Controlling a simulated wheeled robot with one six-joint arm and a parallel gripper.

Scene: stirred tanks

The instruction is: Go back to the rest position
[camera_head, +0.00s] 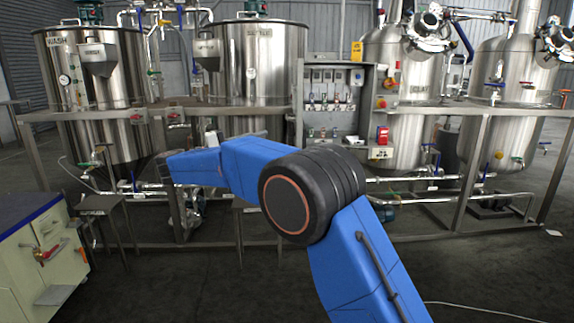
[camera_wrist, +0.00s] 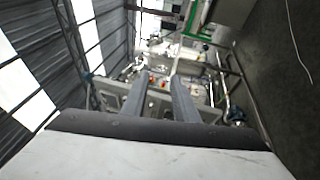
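My blue arm with its black elbow joint reaches across the middle of the camera_head view. It rises from the bottom right and bends left towards the frame of the tank plant. The far end of the arm blends with the pipes there, and my gripper is not clear in that view. In the camera_wrist view the two grey fingers of my gripper (camera_wrist: 159,92) stand apart with a gap between them. Nothing is held between them. The wrist picture is turned sideways, with blurred plant parts beyond the fingertips.
Steel tanks (camera_head: 98,95) stand behind a metal railing (camera_head: 480,109), with a switch panel (camera_head: 328,88) between them. A cabinet (camera_head: 38,262) with a dark top is at the lower left. The floor (camera_head: 490,275) at the lower right is mostly clear, with a thin white cable on it.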

